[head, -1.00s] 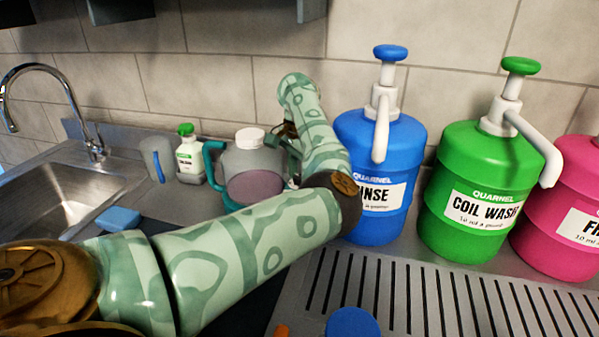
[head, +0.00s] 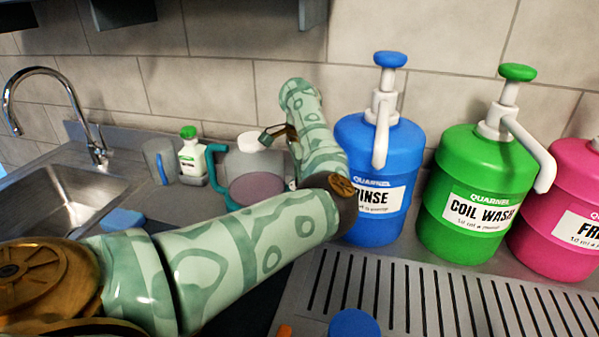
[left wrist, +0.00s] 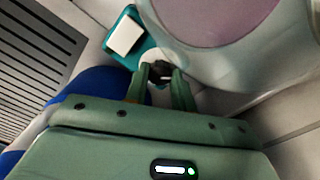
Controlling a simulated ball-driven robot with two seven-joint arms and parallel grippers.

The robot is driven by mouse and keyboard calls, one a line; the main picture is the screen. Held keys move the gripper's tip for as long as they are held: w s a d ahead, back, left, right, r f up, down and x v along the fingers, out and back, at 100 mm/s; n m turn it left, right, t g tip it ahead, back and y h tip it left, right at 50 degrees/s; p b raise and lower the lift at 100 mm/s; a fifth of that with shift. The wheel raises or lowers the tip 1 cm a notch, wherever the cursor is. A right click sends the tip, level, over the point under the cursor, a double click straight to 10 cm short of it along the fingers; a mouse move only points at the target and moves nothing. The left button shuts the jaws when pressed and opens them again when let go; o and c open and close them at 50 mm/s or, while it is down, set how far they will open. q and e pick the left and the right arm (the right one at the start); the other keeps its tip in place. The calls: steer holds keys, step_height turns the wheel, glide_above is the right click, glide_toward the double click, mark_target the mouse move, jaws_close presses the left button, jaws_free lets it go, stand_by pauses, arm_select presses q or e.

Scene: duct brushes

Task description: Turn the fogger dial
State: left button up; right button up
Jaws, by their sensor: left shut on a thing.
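The fogger (head: 243,165) stands on the counter behind my left arm. It has a grey body, a teal handle on its left, a white cap and a round mauve front. In the left wrist view its grey body and mauve face (left wrist: 215,15) fill the top right. A small dark dial (left wrist: 160,68) sits beside the body there, between the fingertips of my left gripper (left wrist: 161,76), which is shut on it. My right gripper is out of view.
Blue (head: 368,215), green (head: 470,225) and pink (head: 565,245) pump jugs stand right of my arm. A slotted drain board (head: 440,300) lies in front. A grey jug (head: 156,160), a small bottle (head: 192,158), a blue sponge (head: 122,219) and the sink (head: 65,205) are at left.

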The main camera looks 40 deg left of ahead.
arm_select(q)
steer(key=shift+r+m+p, duration=0.1)
steer(key=shift+m+p, duration=0.2)
steer(key=shift+m, duration=0.5)
steer(key=o, duration=1)
step_height(320, 180, up, 7)
steer(key=shift+r+p, duration=0.2)
steer(key=shift+p, duration=0.9)
steer(key=shift+c, duration=0.4)
